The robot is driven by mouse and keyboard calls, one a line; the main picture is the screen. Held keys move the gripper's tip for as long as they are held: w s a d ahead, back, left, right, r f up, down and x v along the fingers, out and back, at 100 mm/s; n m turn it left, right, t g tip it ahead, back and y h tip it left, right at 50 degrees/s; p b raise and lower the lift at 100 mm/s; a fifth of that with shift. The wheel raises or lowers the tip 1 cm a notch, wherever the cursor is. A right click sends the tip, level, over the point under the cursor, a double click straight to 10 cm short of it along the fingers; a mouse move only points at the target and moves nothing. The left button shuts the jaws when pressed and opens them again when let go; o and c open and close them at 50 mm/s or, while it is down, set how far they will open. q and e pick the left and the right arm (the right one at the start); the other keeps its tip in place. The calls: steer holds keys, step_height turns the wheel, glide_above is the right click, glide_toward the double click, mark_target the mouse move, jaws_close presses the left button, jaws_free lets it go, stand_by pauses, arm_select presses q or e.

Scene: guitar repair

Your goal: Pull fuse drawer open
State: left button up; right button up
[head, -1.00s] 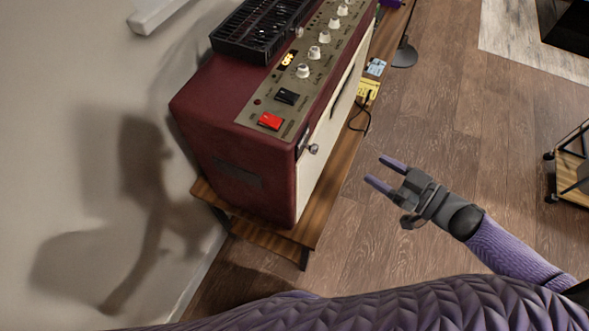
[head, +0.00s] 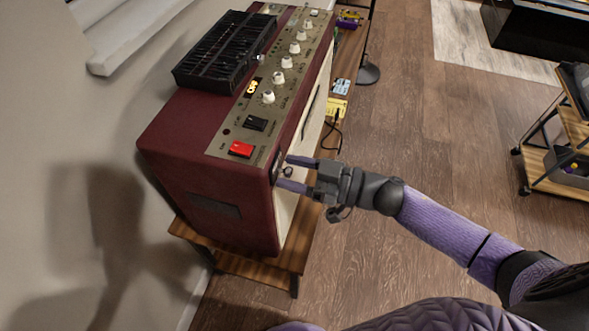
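The fuse drawer is a small dark piece with a round metal knob (head: 288,171), at the near upper corner of the amplifier's cream front. The amplifier (head: 170,150) is a dark red box with a control panel on top. My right gripper (head: 284,172) is open, with one purple finger on the far side of the knob and one on the near side. The fingers are apart, and I cannot tell whether either touches the knob. The fingers and knob hide part of the drawer, and I cannot tell how far out it sits. My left gripper is out of view.
The amplifier stands on a wooden bench (head: 262,262) beside the wall. A black slotted unit (head: 222,50) lies on top. A yellow box (head: 336,108) with a cable sits farther along the bench. A wheeled cart (head: 545,165) is at right; floor between is clear.

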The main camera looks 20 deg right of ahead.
jaws_close()
stand_by(1.2)
